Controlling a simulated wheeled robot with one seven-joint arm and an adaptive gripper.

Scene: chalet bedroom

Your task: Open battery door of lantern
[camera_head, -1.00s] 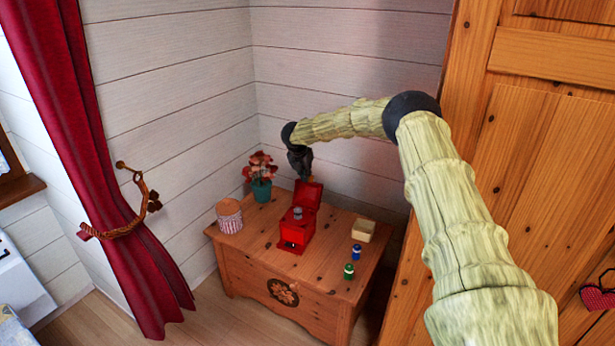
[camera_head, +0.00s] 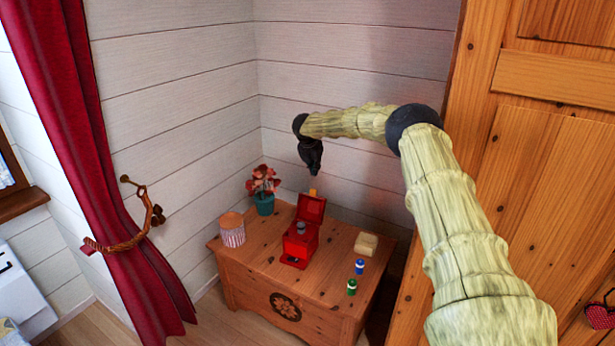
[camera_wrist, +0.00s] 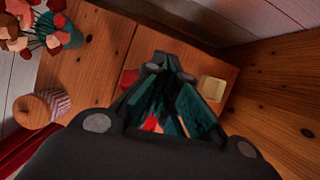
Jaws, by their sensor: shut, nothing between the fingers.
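The red lantern (camera_head: 297,244) stands on the wooden chest, with its red door (camera_head: 311,208) swung up and open at the back. A grey knob-like part (camera_head: 301,228) shows on or in its body. A small orange-yellow piece (camera_head: 313,192) shows just behind the raised door. My gripper (camera_head: 315,174) is shut and empty, pointing down above and behind the lantern, apart from it. In the wrist view my gripper (camera_wrist: 170,100) hides most of the lantern; only red bits (camera_wrist: 151,124) show between and beside the fingers.
On the chest (camera_head: 250,265) are a potted plant (camera_head: 264,200), a striped round box (camera_head: 232,231), a pale yellow box (camera_head: 366,244), and two small battery-like items, blue (camera_head: 360,267) and green (camera_head: 352,287). Walls stand close behind; a wooden wardrobe (camera_head: 530,180) is at the right.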

